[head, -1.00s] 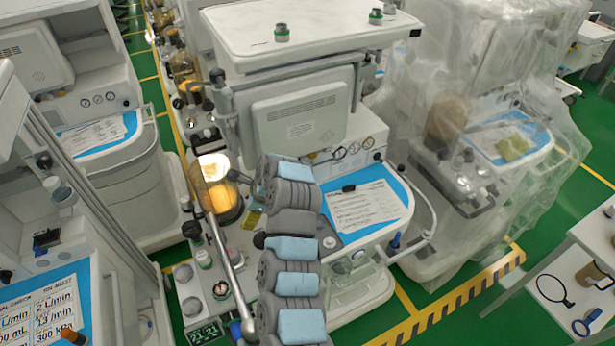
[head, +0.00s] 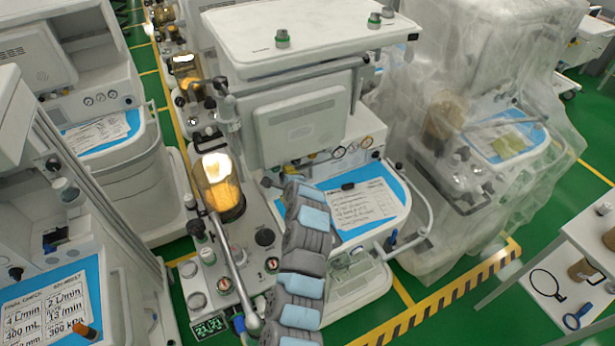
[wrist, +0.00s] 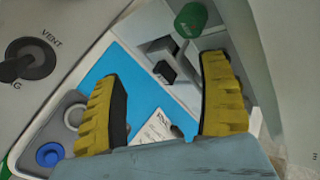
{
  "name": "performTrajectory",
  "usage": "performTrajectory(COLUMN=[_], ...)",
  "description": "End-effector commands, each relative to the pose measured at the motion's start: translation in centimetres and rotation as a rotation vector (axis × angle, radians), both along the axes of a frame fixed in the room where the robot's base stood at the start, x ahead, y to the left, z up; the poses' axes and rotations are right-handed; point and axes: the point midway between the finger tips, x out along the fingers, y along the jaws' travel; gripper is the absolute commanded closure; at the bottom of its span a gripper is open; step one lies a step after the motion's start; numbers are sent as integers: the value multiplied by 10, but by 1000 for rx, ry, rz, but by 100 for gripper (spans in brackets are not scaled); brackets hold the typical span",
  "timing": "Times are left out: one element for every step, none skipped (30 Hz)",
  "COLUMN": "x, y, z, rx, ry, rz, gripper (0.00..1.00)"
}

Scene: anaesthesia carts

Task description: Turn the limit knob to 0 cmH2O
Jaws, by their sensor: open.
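No knob in view carries a readable limit or cmH2O label, so I cannot tell which is the limit knob. In the wrist view, a black knob (wrist: 27,62) is beside the word VENT at the left, and a green knob (wrist: 190,19) is at the top. My gripper (wrist: 163,76) has yellow fingers spread apart with nothing between them. It is above the blue worktop of a cart. In the head view, my arm covers part of that cart, and the fingers cannot be made out. A black round knob (head: 265,237) shows left of my arm on the cart's panel.
A glass canister (head: 218,187) and a slanted metal tube (head: 235,270) stand left of my arm. The blue worktop (head: 401,190) holds a printed sheet. A plastic-draped cart (head: 440,175) is at the right, and another cart (head: 60,265) is at the left.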

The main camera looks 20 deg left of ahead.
Motion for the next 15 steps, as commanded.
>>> performTrajectory(x=[3,5,8,10,11,14,15,16,18,19,21,22,22,23,24], y=[-5,-9,-14,-17,-21,-27,-30,-33,-38,-41,-43,-47,-49,-51,-53], z=[2,3,4,4,5,5,6,6,8,9,10,11,12,12,13], rx=[-6,-9,-16,-21,-26,-33,-39,-44,-52,-56,-61,-67,-72,-75,-79], ry=[-27,-48,-74,-92,-110,-137,-153,-168,-191,-207,-221,-236,-247,-256,-268], rz=[-10,-18,-28,-33,-41,-52,-59,-63,-72,-78,-83,-88,-92,-96,-100], gripper=[25,25,25,25,25,25,25,25,25,25,25,25,25,25,25])
